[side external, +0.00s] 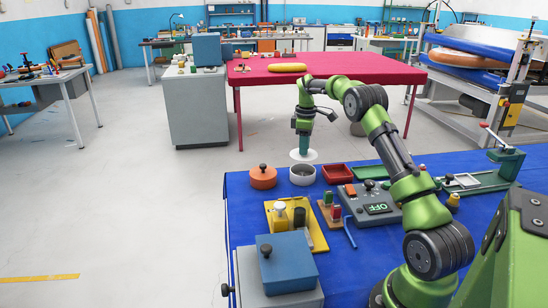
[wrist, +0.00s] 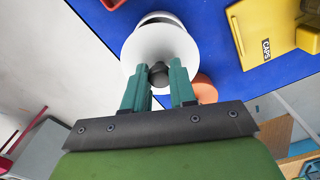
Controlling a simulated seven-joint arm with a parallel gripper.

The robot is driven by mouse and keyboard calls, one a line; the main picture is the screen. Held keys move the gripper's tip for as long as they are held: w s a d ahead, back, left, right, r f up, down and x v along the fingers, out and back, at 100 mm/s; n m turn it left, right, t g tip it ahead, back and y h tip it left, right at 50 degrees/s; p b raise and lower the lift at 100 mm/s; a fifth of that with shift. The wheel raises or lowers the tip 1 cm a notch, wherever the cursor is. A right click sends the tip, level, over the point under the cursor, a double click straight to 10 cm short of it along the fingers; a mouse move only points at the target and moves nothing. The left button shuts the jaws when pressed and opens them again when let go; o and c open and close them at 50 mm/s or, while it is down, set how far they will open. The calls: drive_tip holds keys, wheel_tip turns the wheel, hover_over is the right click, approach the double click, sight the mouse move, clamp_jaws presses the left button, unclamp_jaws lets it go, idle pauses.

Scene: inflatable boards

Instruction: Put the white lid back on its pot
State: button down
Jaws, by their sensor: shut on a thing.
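The white lid (side external: 302,157) hangs level below my gripper (side external: 304,150), which points down. In the wrist view the teal fingers (wrist: 158,76) are shut on the dark knob (wrist: 158,72) of the lid (wrist: 160,45). The open pot (side external: 302,176), pale with a dark inside, stands on the blue table near its far edge. The lid is apart from the pot, appearing just above and behind its rim in the side view. In the wrist view the lid hides most of the pot (wrist: 162,17), leaving only part of its rim showing.
An orange pot (side external: 263,177) with a dark knob stands left of the open pot. A red tray (side external: 337,173) is to its right. A yellow holder (side external: 315,232), a grey control box (side external: 375,207) and a blue box (side external: 287,262) stand nearer on the blue table (side external: 240,215).

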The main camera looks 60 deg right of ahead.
sight(304, 159)
drive_tip(key=shift+f, duration=2.75)
drive_tip(key=c, duration=0.8)
unclamp_jaws()
drive_tip(key=o, duration=0.4)
drive_tip(key=shift+o, duration=0.2)
drive_tip(key=shift+r, duration=3.5)
